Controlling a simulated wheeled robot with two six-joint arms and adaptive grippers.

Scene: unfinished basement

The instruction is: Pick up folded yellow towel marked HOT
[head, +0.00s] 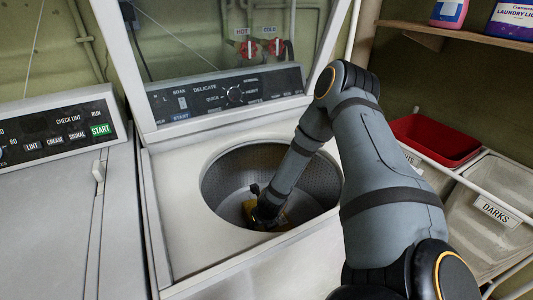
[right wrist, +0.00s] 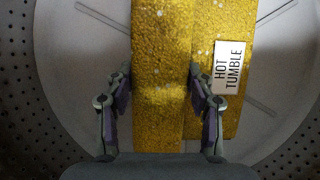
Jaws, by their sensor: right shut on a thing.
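The folded yellow towel (right wrist: 160,40) lies at the bottom of the washer drum (head: 225,178). A white label (right wrist: 228,67) on its right part reads HOT TUMBLE. In the head view only small yellow bits of the towel (head: 249,207) show around my right gripper (head: 264,208), which hides the rest. My right arm reaches down through the round opening. In the right wrist view, the fingers of my right gripper (right wrist: 160,88) stand on both sides of the towel's left fold, shut on it. The label lies beside the right finger. My left gripper is not in view.
The washer's raised lid (head: 200,40) stands behind the drum opening, whose rim surrounds my arm. A dryer (head: 60,200) stands at left. At right are a red bin (head: 437,140), a DARKS hamper (head: 495,213) and a shelf (head: 455,36) with bottles.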

